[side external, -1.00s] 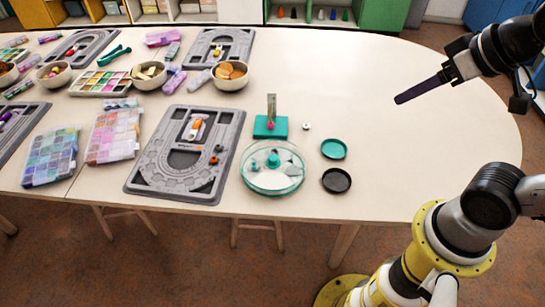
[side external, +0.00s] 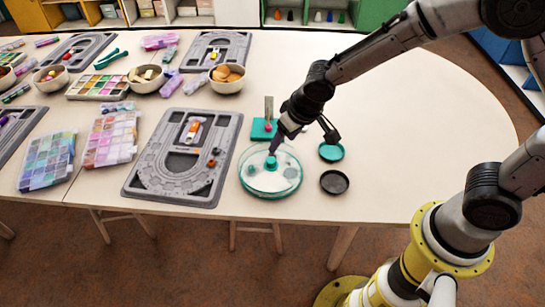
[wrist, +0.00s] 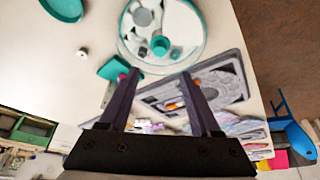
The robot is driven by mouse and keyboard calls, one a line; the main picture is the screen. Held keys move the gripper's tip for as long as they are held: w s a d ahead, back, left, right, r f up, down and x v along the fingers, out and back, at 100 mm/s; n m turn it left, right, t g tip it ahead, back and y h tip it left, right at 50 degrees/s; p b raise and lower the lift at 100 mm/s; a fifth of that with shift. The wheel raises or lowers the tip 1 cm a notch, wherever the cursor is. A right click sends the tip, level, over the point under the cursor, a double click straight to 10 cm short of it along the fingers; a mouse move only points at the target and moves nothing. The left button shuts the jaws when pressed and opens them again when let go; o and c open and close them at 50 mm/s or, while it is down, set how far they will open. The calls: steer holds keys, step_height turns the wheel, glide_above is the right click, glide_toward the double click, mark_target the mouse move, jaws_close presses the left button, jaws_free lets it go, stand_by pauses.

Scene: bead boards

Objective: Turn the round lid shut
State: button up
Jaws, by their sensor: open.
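The round lid (side external: 288,176) is clear, with a teal rim and a teal centre knob (side external: 271,163). It lies on a round container on the table, and I cannot tell how far it is turned. My gripper (side external: 273,152) reaches down from the upper right, its fingertips close above the knob. In the wrist view, my gripper (wrist: 158,74) is open and empty. The knob (wrist: 160,45) shows beyond the gap between the two dark fingers, and the lid (wrist: 183,20) is cut off at the top edge.
A teal block (side external: 258,132) with an upright piece stands just behind the lid. A teal dish (side external: 331,152) and a black dish (side external: 334,182) lie to its right. A grey bead board (side external: 140,180) is close on the left. The table's right side is clear.

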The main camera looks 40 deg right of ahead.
mark_target(271, 160)
steer(key=x, duration=1.1)
steer(key=shift+w+f, duration=0.1)
jaws_close()
stand_by(1.1)
